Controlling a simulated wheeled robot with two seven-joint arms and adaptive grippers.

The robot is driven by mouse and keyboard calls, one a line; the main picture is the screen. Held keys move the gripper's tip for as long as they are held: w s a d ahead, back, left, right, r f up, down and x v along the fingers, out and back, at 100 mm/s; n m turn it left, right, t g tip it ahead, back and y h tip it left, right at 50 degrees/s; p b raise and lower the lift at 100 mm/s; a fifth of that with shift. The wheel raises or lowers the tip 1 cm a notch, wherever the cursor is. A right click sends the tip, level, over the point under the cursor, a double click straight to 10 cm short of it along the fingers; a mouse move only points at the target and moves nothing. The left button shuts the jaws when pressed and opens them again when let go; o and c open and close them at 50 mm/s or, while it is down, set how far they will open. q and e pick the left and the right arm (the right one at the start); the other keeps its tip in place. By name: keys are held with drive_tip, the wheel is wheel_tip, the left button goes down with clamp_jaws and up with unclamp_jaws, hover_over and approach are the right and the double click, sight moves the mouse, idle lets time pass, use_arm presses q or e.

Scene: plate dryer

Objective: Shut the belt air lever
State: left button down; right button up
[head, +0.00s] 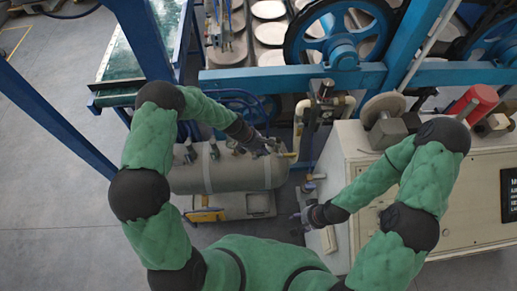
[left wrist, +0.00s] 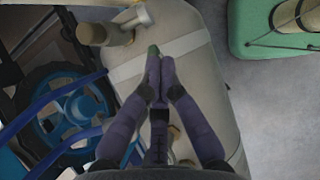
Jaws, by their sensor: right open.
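The grey air tank (head: 235,172) lies on its side, with several small fittings and levers along its top. A small yellow lever (head: 288,154) shows at the tank's right end; I cannot tell whether it is the belt air lever. My left gripper (head: 270,146) is over the right part of the tank, close to this lever. In the left wrist view, the left gripper's fingers (left wrist: 160,66) meet above the tank (left wrist: 195,65). A small green spot (left wrist: 153,50) shows at their tips; what it belongs to is unclear. My right gripper (head: 302,217) is open and empty, lower and to the right.
A blue flywheel (head: 338,38) and blue beam (head: 290,78) stand behind the tank. A cream machine cabinet (head: 440,205) is at the right, close to my right forearm. A pale pipe (head: 299,122) rises beside the tank. Bare floor (head: 50,190) is at the left.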

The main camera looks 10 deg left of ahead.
sight(270, 153)
use_arm(q)
drive_tip(key=shift+w+d+f, duration=0.15)
drive_tip(key=shift+d+f, duration=0.15)
drive_tip(key=shift+d, duration=0.25)
drive_tip(key=shift+w+d+f+p, duration=0.15)
drive_tip(key=shift+d+p, duration=0.15)
drive_tip(key=shift+p, duration=0.4)
drive_tip(key=p, duration=0.3)
drive_tip(key=shift+d+f, duration=0.35)
drive_tip(key=shift+d, duration=0.05)
drive_tip(key=shift+w+d+f+y+p, duration=0.2)
drive_tip(key=shift+f+y+p, duration=0.4)
drive_tip(key=shift+p, duration=1.25)
